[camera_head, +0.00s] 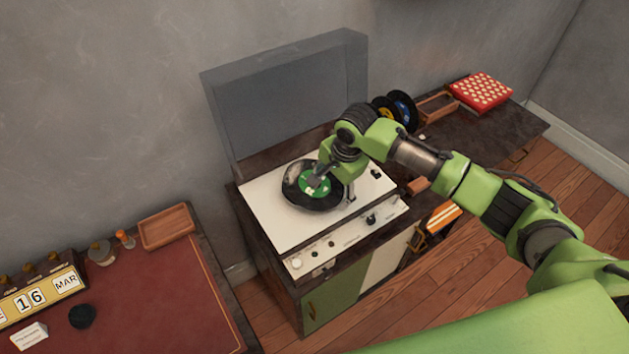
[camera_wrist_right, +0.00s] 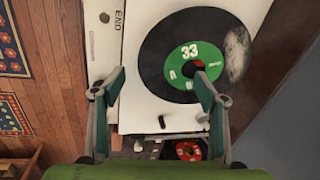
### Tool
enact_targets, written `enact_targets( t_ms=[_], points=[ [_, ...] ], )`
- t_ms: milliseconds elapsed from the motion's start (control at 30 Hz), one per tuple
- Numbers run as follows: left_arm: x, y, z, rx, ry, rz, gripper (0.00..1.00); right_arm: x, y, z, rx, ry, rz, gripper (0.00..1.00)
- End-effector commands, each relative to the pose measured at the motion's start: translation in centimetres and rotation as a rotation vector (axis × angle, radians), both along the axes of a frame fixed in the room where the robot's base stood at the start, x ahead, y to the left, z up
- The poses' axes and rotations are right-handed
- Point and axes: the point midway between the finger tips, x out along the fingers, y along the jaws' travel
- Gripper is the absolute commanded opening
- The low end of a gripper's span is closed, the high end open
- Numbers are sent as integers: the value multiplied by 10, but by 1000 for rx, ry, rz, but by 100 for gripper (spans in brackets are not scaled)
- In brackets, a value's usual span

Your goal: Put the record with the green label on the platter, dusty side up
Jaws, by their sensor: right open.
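The record with the green label (camera_head: 297,197) lies on top of the white record player (camera_head: 275,230), where the platter would be; the platter itself is hidden beneath it. The label faces up and reads 33 in the right wrist view (camera_wrist_right: 188,52). A pale grey dusty patch (camera_wrist_right: 238,52) shows on the upper face, near the rim. My right gripper (camera_head: 332,188) is open over the record, its fingers pointing down. In the wrist view one finger overlaps the label and the other is outside the record. Whether a finger touches it is unclear. My left gripper is out of view.
The player's grey lid (camera_head: 285,90) stands open behind. More records (camera_head: 403,108), a wooden tray (camera_head: 437,106) and a red patterned box (camera_head: 481,92) are on the cabinet's right part. A desk (camera_head: 165,290) with a calendar (camera_head: 40,298) is at left.

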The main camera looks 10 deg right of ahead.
Motion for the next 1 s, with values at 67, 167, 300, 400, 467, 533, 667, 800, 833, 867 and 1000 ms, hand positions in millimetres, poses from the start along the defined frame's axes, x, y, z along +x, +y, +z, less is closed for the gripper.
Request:
enact_targets(
  t_ms=[67, 167, 300, 400, 467, 533, 667, 800, 833, 867, 1000],
  points=[
    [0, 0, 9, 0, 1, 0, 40, 0, 0, -10, -2, 2, 0, 67],
    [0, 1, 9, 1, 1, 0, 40, 4, 2, -23, 0, 1, 0, 67],
    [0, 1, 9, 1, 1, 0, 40, 5, 3, -30, -1, -2, 2, 67],
    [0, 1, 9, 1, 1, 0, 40, 5, 3, -31, -1, -2, 2, 67],
    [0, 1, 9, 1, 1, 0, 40, 5, 3, -31, -1, -2, 2, 67],
    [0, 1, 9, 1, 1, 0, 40, 5, 2, -31, -1, -2, 2, 51],
    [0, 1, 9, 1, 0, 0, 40, 5, 2, -30, -1, -1, 1, 28],
    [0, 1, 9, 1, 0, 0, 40, 5, 2, -30, -1, -1, 1, 24],
    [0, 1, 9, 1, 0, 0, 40, 5, 2, -30, -1, -1, 1, 24],
    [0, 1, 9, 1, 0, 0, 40, 5, 2, -30, -1, -1, 1, 24],
    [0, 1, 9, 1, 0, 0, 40, 5, 2, -29, -1, -1, 1, 24]
  ],
)
